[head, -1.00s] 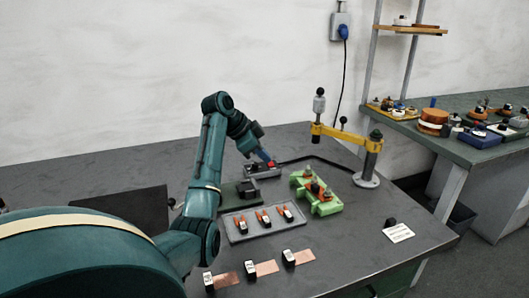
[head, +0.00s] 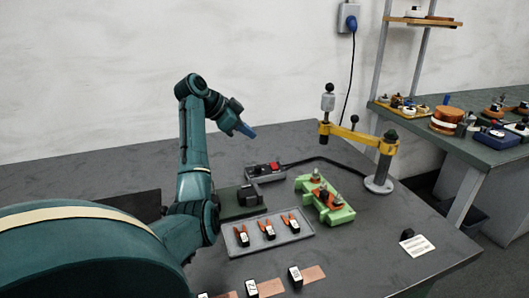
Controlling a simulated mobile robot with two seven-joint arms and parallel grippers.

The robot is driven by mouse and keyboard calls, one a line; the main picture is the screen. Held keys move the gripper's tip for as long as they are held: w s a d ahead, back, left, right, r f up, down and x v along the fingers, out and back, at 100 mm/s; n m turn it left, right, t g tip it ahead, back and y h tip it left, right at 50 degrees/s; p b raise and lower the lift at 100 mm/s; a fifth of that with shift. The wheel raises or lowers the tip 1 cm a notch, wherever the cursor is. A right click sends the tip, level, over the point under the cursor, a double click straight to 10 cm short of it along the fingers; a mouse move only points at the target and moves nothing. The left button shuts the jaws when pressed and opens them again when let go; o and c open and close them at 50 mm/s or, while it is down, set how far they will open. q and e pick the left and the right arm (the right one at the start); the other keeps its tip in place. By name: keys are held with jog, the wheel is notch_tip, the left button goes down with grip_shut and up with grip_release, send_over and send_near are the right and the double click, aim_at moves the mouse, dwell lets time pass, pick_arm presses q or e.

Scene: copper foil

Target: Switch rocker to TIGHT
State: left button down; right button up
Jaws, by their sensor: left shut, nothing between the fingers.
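A small grey switch box (head: 262,176) with a red rocker (head: 275,167) on its top sits on the dark workbench, behind the tray. A black cable runs from its right side. The rocker's markings and its position are too small to read. My left gripper (head: 248,132), with blue fingertips, is shut and empty, raised above and a little left of the box, apart from it. My right gripper is out of view.
A green fixture (head: 326,200) stands right of the box, with a yellow swing arm on a post (head: 383,165) behind it. A grey tray (head: 240,248) of orange-handled tools lies in front. A white card (head: 417,246) lies at the right.

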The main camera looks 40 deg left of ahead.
pick_arm(q)
send_over(274, 166)
jog(key=s, duration=0.2)
jog(key=f, duration=0.6)
jog(key=shift+w+a+f, duration=0.2)
jog(key=shift+a+f, duration=0.05)
jog(key=shift+a, duration=0.15)
jog(key=f, duration=0.3)
jog(key=shift+w+a+f, duration=0.2)
jog(key=shift+w+f, duration=0.05)
jog(key=shift+w, duration=0.05)
jog(key=shift+f, duration=0.45)
jog(key=shift+a, duration=0.1)
